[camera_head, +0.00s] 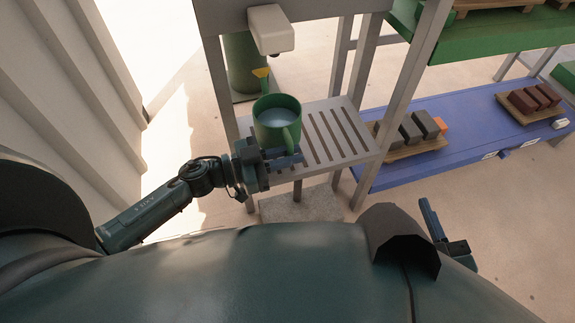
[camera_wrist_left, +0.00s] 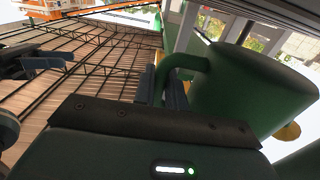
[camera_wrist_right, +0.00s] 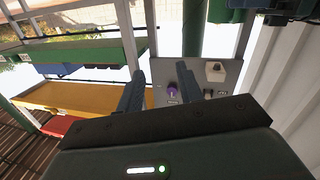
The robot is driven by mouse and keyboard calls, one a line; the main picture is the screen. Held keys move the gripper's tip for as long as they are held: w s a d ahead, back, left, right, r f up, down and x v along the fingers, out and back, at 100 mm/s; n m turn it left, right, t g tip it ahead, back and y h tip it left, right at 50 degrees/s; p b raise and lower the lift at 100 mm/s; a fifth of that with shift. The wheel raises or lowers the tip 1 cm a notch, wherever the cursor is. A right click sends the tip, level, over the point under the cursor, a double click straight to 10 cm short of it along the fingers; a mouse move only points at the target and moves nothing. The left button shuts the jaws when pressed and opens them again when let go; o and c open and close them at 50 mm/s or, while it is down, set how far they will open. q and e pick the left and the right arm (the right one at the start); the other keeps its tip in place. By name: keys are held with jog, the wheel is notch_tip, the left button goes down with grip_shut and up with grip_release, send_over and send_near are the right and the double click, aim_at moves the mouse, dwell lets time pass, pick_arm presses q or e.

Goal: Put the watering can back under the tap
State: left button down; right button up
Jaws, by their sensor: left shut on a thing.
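The green watering can (camera_head: 270,138) has a yellow spout tip (camera_head: 261,73) and pale, water-like contents. It looks roughly upright over the left part of the slatted grey shelf (camera_head: 352,140); I cannot tell whether it touches it. My left gripper (camera_head: 290,158) is shut on the can's handle. In the left wrist view the fingers (camera_wrist_left: 165,85) close around the handle beside the can's body (camera_wrist_left: 250,95). The pale tap housing (camera_head: 270,28) is above and behind the can. My right gripper (camera_head: 436,232) is open and empty, away from the can, with parted fingers (camera_wrist_right: 157,90).
A grey frame post (camera_head: 218,85) stands left of the can and a green cylinder (camera_head: 243,65) behind it. At right, a blue table (camera_head: 460,140) bears wooden trays of blocks.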

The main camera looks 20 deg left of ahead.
pick_arm(q)
notch_tip(320, 180, down, 3)
jog(key=shift+r+b, duration=0.1)
jog(key=shift+b, duration=0.55)
jog(key=shift+f, duration=0.2)
pick_arm(e)
jog(key=shift+a+n+t+y, duration=0.4)
jog(key=shift+n+t+y, duration=0.1)
pick_arm(q)
jog(key=shift+f, duration=0.1)
jog(key=c, duration=1.9)
grip_release()
jog(key=shift+f, duration=0.2)
jog(key=o, duration=0.4)
jog(key=shift+o, duration=0.2)
jog(key=shift+r, duration=0.1)
